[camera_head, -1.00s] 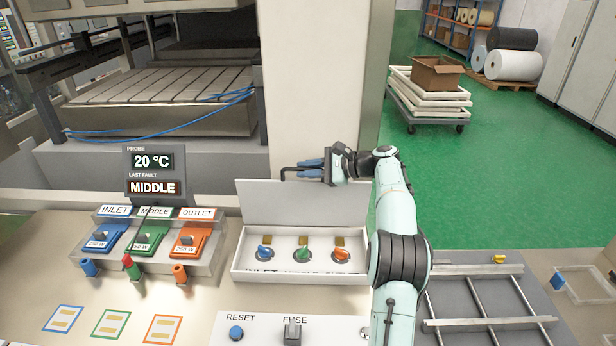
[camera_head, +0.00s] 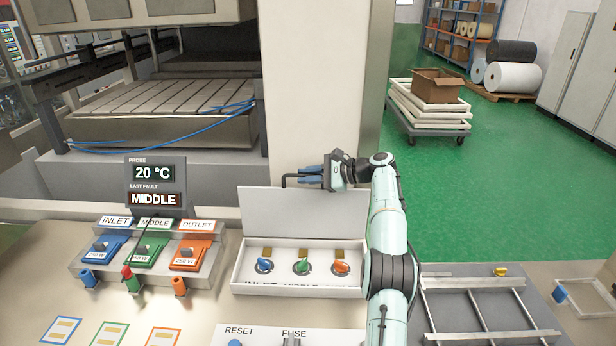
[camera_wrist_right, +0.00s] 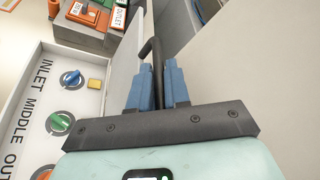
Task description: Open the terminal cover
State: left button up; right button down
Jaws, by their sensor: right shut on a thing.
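The terminal cover (camera_head: 300,212) is a pale grey lid standing raised along the back of a white terminal box (camera_head: 240,277). Inside the open box are a blue knob (camera_head: 264,265), a green knob (camera_head: 302,265) and an orange knob (camera_head: 341,266). My right gripper (camera_head: 312,177) is at the cover's top edge, its blue fingers shut on a dark bent handle (camera_head: 288,180). In the right wrist view the fingers (camera_wrist_right: 158,88) close around the handle (camera_wrist_right: 151,48), with the cover beside them. My left gripper is not in view.
A display (camera_head: 153,182) reads 20 °C and last fault MIDDLE. Below it are blue, green and orange modules with plugs. A pale pillar (camera_head: 318,90) stands behind the cover. A panel with RESET and FUSE (camera_head: 265,335) lies in front; a rack (camera_head: 485,310) is at right.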

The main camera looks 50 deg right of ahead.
jog(key=c, duration=1.2)
grip_release()
jog(key=shift+o, duration=0.2)
jog(key=v, duration=1.3)
jog(key=shift+s, duration=0.25)
jog(key=shift+d, duration=0.1)
